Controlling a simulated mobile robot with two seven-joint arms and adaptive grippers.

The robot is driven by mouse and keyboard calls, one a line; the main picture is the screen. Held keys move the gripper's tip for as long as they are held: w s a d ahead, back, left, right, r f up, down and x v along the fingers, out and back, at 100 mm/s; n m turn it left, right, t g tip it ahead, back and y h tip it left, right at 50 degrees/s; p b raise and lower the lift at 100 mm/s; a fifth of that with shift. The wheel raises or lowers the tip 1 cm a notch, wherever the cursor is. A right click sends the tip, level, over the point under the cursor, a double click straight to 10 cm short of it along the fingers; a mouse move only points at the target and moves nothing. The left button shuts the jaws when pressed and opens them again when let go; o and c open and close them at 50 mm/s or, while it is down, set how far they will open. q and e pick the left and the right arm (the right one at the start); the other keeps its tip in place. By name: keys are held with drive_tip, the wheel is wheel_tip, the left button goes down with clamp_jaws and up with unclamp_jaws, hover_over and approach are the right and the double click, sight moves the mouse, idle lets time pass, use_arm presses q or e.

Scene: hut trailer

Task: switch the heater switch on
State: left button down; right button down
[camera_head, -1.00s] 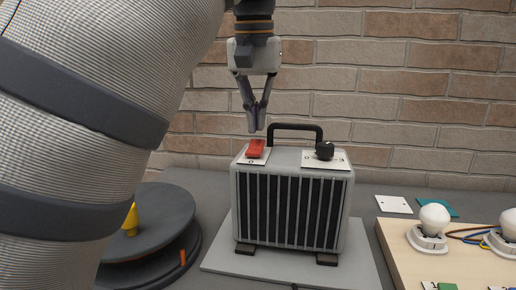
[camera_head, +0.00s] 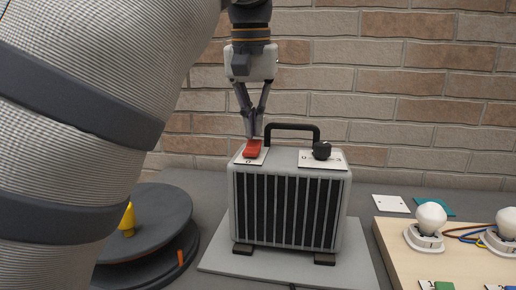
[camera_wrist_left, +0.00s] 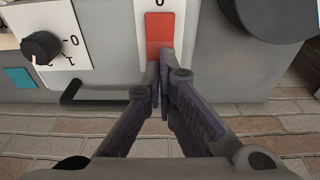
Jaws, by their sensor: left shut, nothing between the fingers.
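The heater (camera_head: 288,205) is a grey box with a black grille and a black top handle, standing on a grey board. Its red rocker switch (camera_head: 253,150) sits on a white plate on the top left. My left gripper (camera_head: 253,136) points down with its fingers shut and empty, its tips at the far edge of the red switch. In the left wrist view the fingertips (camera_wrist_left: 163,62) overlap the lower end of the red switch (camera_wrist_left: 160,32); whether they touch it I cannot tell. The right gripper is not in view.
A black knob (camera_head: 321,150) on a marked plate is on the heater's top right. The heater handle (camera_head: 293,126) stands close to the fingers. A dark round stand (camera_head: 160,215) with a yellow piece is left. A wooden board (camera_head: 395,240) with bulbs is right.

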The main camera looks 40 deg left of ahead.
sight(254, 142)
use_arm(q)
drive_tip(key=shift+f, duration=0.95)
idle(0.3)
drive_tip(key=shift+r, duration=3.55)
